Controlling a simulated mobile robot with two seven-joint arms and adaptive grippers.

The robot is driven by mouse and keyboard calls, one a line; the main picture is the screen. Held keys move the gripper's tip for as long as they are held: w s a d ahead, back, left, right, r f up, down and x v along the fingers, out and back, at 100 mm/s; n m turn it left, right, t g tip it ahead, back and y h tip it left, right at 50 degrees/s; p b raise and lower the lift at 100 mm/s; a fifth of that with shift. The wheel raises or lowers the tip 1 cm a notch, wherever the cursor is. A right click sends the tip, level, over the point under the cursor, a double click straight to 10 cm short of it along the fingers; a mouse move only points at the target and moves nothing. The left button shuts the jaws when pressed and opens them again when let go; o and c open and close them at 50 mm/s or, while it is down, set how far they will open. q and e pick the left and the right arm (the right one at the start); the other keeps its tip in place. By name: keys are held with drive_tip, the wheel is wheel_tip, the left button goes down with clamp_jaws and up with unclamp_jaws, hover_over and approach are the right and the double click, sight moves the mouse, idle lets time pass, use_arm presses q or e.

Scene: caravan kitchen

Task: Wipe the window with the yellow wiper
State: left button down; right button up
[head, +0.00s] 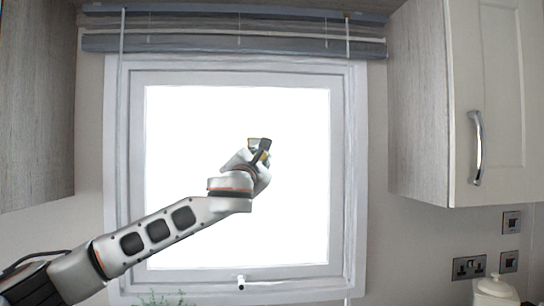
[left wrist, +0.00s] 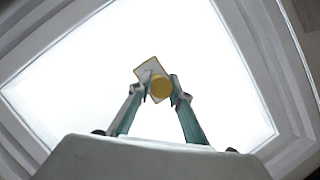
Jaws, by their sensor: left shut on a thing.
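The window (head: 200,130) is a bright white pane in a white frame, in the middle of the head view. It also fills most of the left wrist view (left wrist: 90,70). My left gripper (head: 262,152) is in front of the pane, a little right of its middle. In the left wrist view its two fingers (left wrist: 158,90) are shut on the yellow wiper (left wrist: 160,87), which shows a yellow round part and a pale flat plate. In the head view the wiper is mostly hidden by the gripper. I cannot tell whether it touches the glass. My right gripper is not in view.
A rolled grey blind (head: 230,42) hangs above the window, with cords at both sides. Wall cabinets (head: 420,110) flank it left and right. A window handle (head: 241,282) is at the bottom frame. A white lidded jar (head: 494,291) stands at lower right, below sockets.

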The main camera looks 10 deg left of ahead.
use_arm(q)
drive_tip(key=s+a, duration=0.3)
drive_tip(key=a, duration=0.7)
drive_tip(key=s+a, duration=0.3)
drive_tip(key=a, duration=0.7)
drive_tip(key=s+a, duration=0.3)
drive_tip(key=a, duration=0.7)
drive_tip(key=shift+s+d, duration=0.25)
drive_tip(key=shift+s, duration=0.5)
drive_tip(key=shift+s+d, duration=0.3)
drive_tip(key=shift+s, duration=0.45)
drive_tip(key=shift+s+d, duration=0.25)
drive_tip(key=shift+s, duration=0.5)
drive_tip(key=shift+s+f, duration=0.1)
